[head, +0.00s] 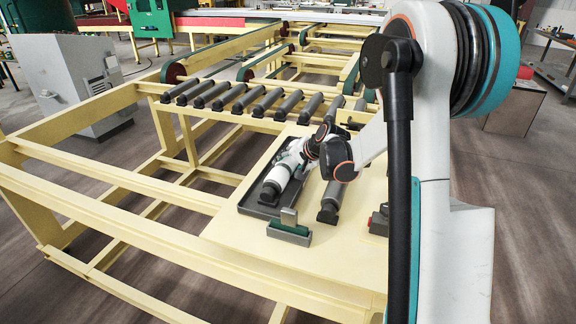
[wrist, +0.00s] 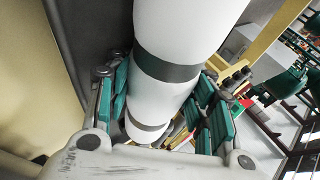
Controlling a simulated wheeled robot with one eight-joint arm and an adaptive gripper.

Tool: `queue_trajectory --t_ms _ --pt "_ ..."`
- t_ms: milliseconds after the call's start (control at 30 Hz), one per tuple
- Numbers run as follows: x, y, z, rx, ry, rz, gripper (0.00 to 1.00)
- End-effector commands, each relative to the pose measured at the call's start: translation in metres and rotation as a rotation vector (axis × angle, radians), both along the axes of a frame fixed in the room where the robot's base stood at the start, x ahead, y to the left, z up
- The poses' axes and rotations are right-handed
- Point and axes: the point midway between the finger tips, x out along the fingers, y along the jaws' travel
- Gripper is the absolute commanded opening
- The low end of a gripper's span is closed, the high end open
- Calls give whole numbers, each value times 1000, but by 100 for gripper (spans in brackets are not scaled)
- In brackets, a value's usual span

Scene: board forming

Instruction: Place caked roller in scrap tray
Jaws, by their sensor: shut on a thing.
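The caked roller (head: 277,180) is white with grey bands and a dark end. It lies lengthwise over the dark scrap tray (head: 244,207) on the cream table; I cannot tell whether it touches the tray floor. My gripper (head: 301,156) is at its far part, partly hidden by my arm. In the wrist view, the roller (wrist: 178,28) runs between the green finger pads of my gripper (wrist: 163,90), which is shut on it. The dark tray surface (wrist: 88,30) shows to the left of the roller there.
A dark roller (head: 331,202) lies on the table right of the tray. A grey and green block (head: 289,232) stands just in front of the tray. A red and dark object (head: 379,221) sits at the right. A row of conveyor rollers (head: 242,99) lies behind.

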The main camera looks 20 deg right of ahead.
Motion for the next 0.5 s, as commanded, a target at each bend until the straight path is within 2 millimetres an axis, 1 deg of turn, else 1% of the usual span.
queue_trajectory --t_ms 100,433,467,500 --pt "-1 1 -5 -1 5 3 0" --pt "-2 2 -7 -2 8 6 0" --pt "-2 1 -7 -3 9 6 52" --pt "-2 2 -8 -3 9 6 61"
